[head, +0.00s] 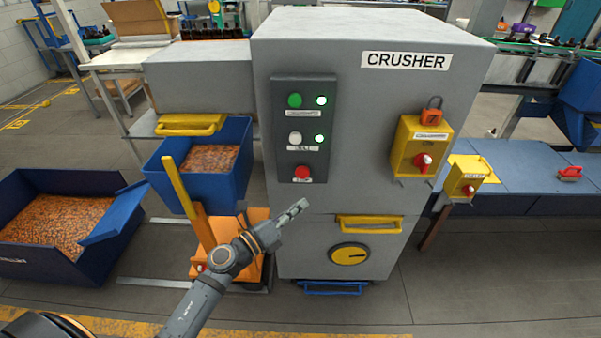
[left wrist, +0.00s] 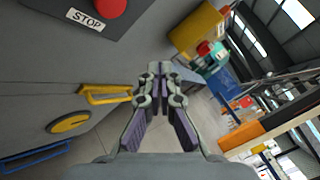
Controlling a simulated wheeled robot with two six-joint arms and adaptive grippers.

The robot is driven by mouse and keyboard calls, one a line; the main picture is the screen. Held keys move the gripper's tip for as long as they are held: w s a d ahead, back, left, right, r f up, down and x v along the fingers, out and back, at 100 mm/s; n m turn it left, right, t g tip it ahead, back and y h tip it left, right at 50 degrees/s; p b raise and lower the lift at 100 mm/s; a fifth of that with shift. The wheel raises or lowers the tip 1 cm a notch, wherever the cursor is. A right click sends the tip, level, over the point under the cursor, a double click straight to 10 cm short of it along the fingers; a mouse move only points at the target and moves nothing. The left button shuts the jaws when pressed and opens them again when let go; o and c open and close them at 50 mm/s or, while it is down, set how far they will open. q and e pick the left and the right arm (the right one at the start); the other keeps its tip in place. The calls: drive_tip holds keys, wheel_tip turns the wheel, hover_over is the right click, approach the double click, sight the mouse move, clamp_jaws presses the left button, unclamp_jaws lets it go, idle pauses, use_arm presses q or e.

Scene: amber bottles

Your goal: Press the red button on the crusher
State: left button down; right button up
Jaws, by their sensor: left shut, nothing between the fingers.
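The grey crusher (head: 360,100) has a dark control panel (head: 319,110) on its front. The red button (head: 302,172) sits at the bottom of this panel above a STOP label. A green and a white button, each with a lit green lamp, are above it. In the left wrist view the red button (left wrist: 111,6) is at the top edge, partly cut off, above the STOP label (left wrist: 86,19). My left gripper (head: 300,206) is shut and empty. In the head view it appears just below the panel; in the left wrist view its fingertips (left wrist: 161,68) appear apart from the button. My right gripper is not in view.
A yellow lockout box (head: 408,140) with a red switch and padlock is right of the panel. A yellow handle (head: 370,225) and a round yellow knob (head: 349,256) are below. Blue bins of amber pieces (head: 60,220) stand at left. Floor at front right is clear.

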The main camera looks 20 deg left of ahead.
sight(303, 171)
use_arm(q)
drive_tip(key=w+a+b, duration=0.1)
drive_tip(key=w+a, duration=0.1)
drive_tip(key=w, duration=0.6)
drive_tip(key=shift+w+a, duration=0.2)
drive_tip(key=shift+w, duration=0.05)
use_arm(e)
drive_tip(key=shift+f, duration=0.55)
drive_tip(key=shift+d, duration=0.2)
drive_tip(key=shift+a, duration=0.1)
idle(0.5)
use_arm(q)
drive_tip(key=shift+w+a, duration=0.15)
drive_tip(key=shift+w, duration=0.25)
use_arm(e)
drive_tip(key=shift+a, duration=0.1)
